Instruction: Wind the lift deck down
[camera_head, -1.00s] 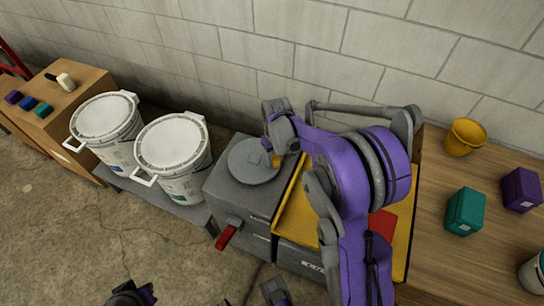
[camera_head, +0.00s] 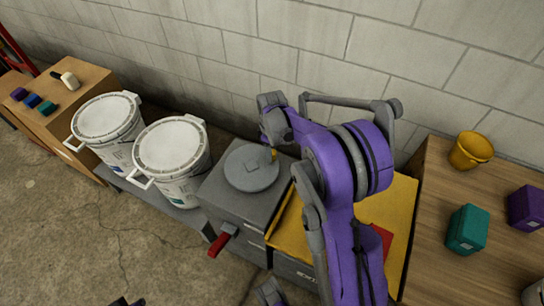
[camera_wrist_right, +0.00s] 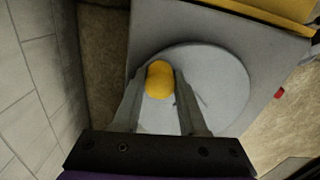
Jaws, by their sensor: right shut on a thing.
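A grey box carries a round grey crank disc (camera_head: 252,170) on top, with a yellow knob (camera_wrist_right: 159,80) near its rim. My right gripper (camera_wrist_right: 160,90) is shut on the knob, one finger on each side; in the head view it comes down over the disc's far right side. The yellow lift deck (camera_head: 287,224) lies right of the grey box, largely hidden by my purple right arm. A red patch (camera_head: 386,240) shows on the deck. Dark parts at the bottom edge may belong to my left gripper; its jaws cannot be made out.
A red-handled lever (camera_head: 220,243) sticks out of the grey box's front. Two lidded white buckets (camera_head: 108,120) (camera_head: 172,150) stand at left. The wooden bench (camera_head: 425,260) at right holds a yellow bucket (camera_head: 470,151), a teal box (camera_head: 467,229) and a purple box (camera_head: 526,207). A block wall is behind.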

